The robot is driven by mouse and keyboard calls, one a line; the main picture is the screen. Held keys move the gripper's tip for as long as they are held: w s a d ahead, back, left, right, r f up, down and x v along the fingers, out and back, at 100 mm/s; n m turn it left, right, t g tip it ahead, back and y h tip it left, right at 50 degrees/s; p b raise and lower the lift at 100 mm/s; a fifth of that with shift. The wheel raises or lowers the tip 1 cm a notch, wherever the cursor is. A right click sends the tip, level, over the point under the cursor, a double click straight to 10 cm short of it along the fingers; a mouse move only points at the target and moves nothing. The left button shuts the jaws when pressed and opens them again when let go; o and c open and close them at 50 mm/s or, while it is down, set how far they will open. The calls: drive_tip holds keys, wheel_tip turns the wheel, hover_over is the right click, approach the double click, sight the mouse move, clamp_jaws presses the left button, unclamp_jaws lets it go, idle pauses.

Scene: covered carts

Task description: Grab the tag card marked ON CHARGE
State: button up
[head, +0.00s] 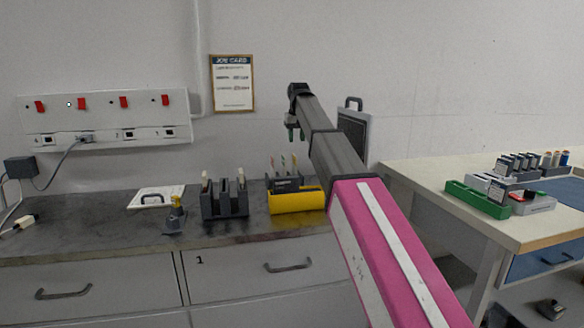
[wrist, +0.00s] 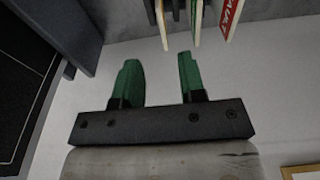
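Several thin tag cards (head: 283,164) stand upright in a dark rack (head: 286,184) on the grey bench. Their writing is too small to read in the head view. In the wrist view the cards hang in at the top edge: a pale card (wrist: 161,24), and a red-faced card (wrist: 230,18) whose lettering reads "AULT". I cannot tell which card is marked ON CHARGE. My gripper (head: 293,134) is above the rack, apart from the cards. In the wrist view its green fingers (wrist: 158,60) are spread, with nothing between them.
A dark slotted holder (head: 225,200) and a small yellow-topped item (head: 176,213) stand to the left. A wall panel with red switches (head: 104,117) is behind. A pale side bench (head: 420,176) is at right.

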sight(295, 161)
drive_tip(key=shift+w+f, duration=0.15)
drive_tip(key=shift+f, duration=0.1)
drive_tip(key=f, duration=0.3)
drive_tip(key=w+f, duration=0.1)
drive_tip(key=f, duration=0.6)
drive_tip(key=shift+w+a+f, duration=0.1)
drive_tip(key=shift+w+a, duration=0.1)
drive_tip(key=shift+a, duration=0.2)
clamp_jaws()
